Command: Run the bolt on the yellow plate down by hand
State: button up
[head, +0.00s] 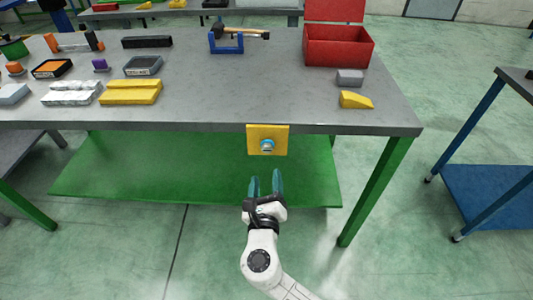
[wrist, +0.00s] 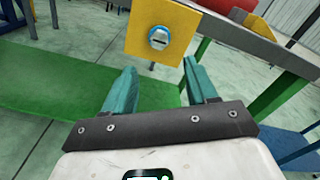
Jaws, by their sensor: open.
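The yellow plate (head: 253,149) hangs upright at the front edge of the workbench. The bolt (head: 267,146) sits in the plate with its head facing me; it looks silver with a blue ring around it. The plate (wrist: 182,48) and the bolt head (wrist: 158,38) also show in the wrist view. My gripper (head: 266,182) is in front of and below the plate, apart from it. Its two teal fingers (wrist: 157,78) are spread open with nothing between them, and the bolt lies beyond their tips. How far the bolt sticks out is hard to tell.
The workbench top (head: 200,103) carries a yellow wedge (head: 355,100), a grey block (head: 349,77), an open red toolbox (head: 338,47) and a hammer on a blue stand (head: 226,43). A green shelf (head: 150,180) lies below.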

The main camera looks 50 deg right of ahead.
aim_at(267, 150)
jog(key=x, duration=1)
jog(key=shift+w+d, duration=0.25)
jog(key=shift+c, duration=0.3)
jog(key=c, duration=1)
jog(key=shift+m+b, duration=0.3)
jog(key=shift+b, duration=0.2)
